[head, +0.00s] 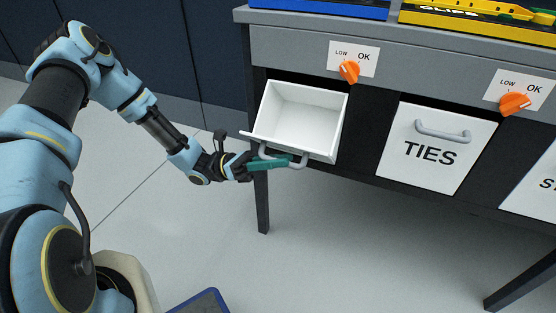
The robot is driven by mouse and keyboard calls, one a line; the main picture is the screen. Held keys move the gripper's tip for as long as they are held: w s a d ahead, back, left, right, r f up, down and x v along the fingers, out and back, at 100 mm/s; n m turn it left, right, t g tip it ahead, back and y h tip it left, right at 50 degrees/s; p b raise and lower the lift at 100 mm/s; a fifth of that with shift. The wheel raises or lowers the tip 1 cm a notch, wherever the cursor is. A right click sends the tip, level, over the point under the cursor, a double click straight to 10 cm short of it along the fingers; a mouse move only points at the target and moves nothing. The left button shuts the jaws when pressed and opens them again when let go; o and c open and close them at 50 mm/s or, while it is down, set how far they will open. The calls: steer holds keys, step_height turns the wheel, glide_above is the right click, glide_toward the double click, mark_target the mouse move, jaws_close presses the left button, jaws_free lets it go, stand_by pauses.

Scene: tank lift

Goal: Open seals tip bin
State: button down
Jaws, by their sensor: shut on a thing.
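The leftmost white tip bin (297,115) is tipped open out of the bench, and its inside looks empty. Its front face is turned down out of sight, so its label cannot be read. My gripper (285,160), with teal fingers, is shut on the grey handle (300,163) at the bin's front. A second white bin (423,170) labelled TIES is closed, with its handle (443,133) free. A third bin (535,198) at the right edge is cut off; its label starts with S.
Orange knobs (349,71) (515,103) on LOW/OK plates sit above the bins. A blue tray (325,8) and a yellow CLIPS tray (470,22) stand on the bench top. Bench legs (261,200) stand below. The floor (370,250) under the bins is clear.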

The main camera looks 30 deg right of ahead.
mark_target(281, 145)
steer(key=shift+r, duration=0.1)
steer(key=r+p, duration=0.1)
steer(key=w+d+r+p, duration=0.1)
steer(key=p, duration=0.1)
steer(key=shift+d+r, duration=0.2)
steer(key=shift+d, duration=0.05)
steer(key=shift+f, duration=0.1)
steer(key=c, duration=1.1)
jaws_free()
steer(key=shift+w+f, duration=0.1)
steer(key=shift+w, duration=0.05)
steer(key=b+v, duration=0.1)
steer(key=v, duration=0.9)
steer(key=shift+w+a+f, duration=0.15)
steer(key=shift+w+a, duration=0.1)
